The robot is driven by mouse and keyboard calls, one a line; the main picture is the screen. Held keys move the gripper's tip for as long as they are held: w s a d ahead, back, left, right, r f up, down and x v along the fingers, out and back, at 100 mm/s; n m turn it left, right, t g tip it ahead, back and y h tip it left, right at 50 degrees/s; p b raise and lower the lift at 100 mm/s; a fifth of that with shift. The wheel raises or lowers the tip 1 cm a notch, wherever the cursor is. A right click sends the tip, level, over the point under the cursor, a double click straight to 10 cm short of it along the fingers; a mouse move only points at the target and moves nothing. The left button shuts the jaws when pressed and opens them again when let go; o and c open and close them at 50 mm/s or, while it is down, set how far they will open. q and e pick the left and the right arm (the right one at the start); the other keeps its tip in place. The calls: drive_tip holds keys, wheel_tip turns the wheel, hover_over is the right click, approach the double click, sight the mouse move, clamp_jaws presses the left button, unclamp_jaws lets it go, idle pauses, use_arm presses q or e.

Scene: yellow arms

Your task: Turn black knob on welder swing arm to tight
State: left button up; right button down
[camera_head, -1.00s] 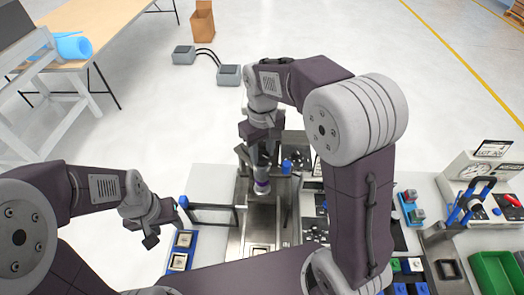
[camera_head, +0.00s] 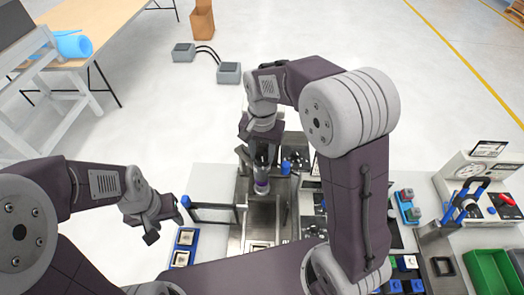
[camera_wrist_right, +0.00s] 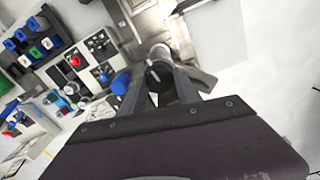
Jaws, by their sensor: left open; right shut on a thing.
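The black knob (camera_wrist_right: 159,74) shows in the right wrist view as a round black cap with a pale mark, on top of the welder's grey and white cylinder (camera_wrist_right: 159,52). My right gripper (camera_wrist_right: 160,88) is shut on the knob, with one finger on each side of it. In the head view my right gripper (camera_head: 260,160) points down over the welder, and its fingers hide most of the knob. A purple-banded part (camera_head: 261,187) shows just below it. My left gripper (camera_head: 165,222) is open and empty, left of the welder and away from it.
A blue tray (camera_head: 185,246) with square parts is at left.

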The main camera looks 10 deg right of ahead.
sight(262, 156)
drive_tip(key=m+p, duration=0.1)
drive_tip(key=m, duration=0.4)
drive_tip(key=shift+m, duration=0.3)
idle(0.5)
drive_tip(key=c, duration=0.9)
unclamp_jaws()
drive_tip(key=shift+r, duration=0.1)
wheel_tip(262, 156, up, 9)
drive_tip(key=b, duration=0.1)
drive_tip(key=shift+b, duration=0.4)
